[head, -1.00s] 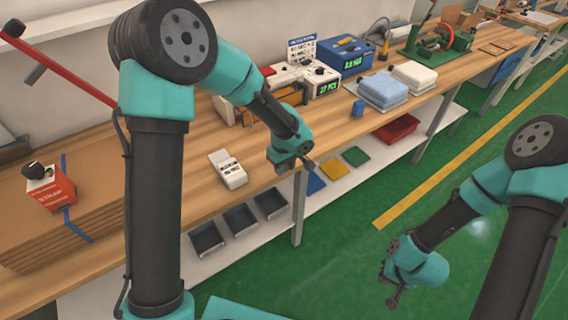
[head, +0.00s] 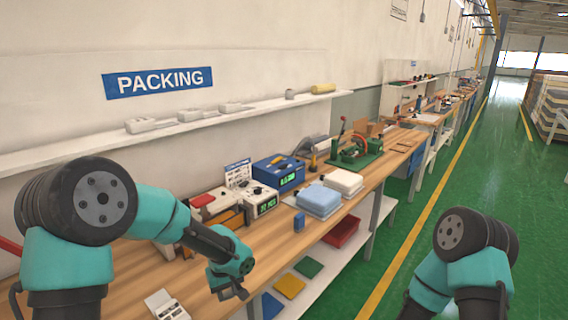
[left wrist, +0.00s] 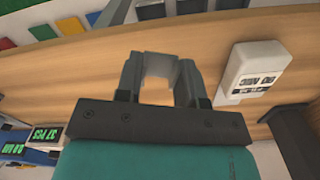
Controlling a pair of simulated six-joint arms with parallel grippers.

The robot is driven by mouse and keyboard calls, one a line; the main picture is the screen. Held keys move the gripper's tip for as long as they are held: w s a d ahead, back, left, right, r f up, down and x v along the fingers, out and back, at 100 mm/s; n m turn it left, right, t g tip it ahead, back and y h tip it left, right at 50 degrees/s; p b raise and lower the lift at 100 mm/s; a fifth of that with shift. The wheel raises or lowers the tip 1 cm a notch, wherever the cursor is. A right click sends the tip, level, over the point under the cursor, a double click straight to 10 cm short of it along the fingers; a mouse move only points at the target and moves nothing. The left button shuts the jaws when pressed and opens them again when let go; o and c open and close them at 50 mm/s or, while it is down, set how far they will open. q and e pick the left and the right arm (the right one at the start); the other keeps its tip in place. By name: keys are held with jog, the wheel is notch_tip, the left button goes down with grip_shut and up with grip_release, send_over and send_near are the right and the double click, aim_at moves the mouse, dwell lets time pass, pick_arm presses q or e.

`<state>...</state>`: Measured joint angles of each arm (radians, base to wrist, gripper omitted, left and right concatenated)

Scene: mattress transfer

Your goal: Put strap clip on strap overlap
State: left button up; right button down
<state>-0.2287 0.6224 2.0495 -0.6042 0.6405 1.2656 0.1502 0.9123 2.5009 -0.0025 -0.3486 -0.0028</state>
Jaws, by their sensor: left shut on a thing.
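My left gripper (head: 236,292) is over the wooden bench near its front edge, pointing down. In the left wrist view its two fingers (left wrist: 158,75) are closed on a small grey piece (left wrist: 158,62), which looks like the strap clip. The piece is too small to make out in the head view. The strap overlap is not in view now. My right gripper is outside the frame; only the upper part of that arm shows at lower right.
A white handheld device (head: 166,305) lies on the wooden bench (head: 310,238), left of the gripper. A red tray (head: 342,231) is on the lower shelf.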

pick_arm(q)
jog(key=w+a+r+m, duration=0.3)
jog(key=a+r+m, duration=0.1)
jog(key=m, duration=0.5)
jog(key=shift+r, duration=0.2)
dwell(0.9)
jog(key=s+d+f+m, duration=0.4)
jog(key=d+f+m, duration=0.1)
jog(key=shift+s+f, duration=0.3)
jog(key=shift+f, duration=0.1)
jog(key=w+a, duration=0.1)
jog(key=w, duration=0.4)
jog(key=w+a+f, duration=0.1)
jog(key=w+a, duration=0.1)
jog(key=w, duration=0.3)
jog(key=w+a, duration=0.1)
jog(key=w, duration=0.4)
jog(key=shift+w+a+f, duration=0.2)
jog(key=shift+f, duration=1.75)
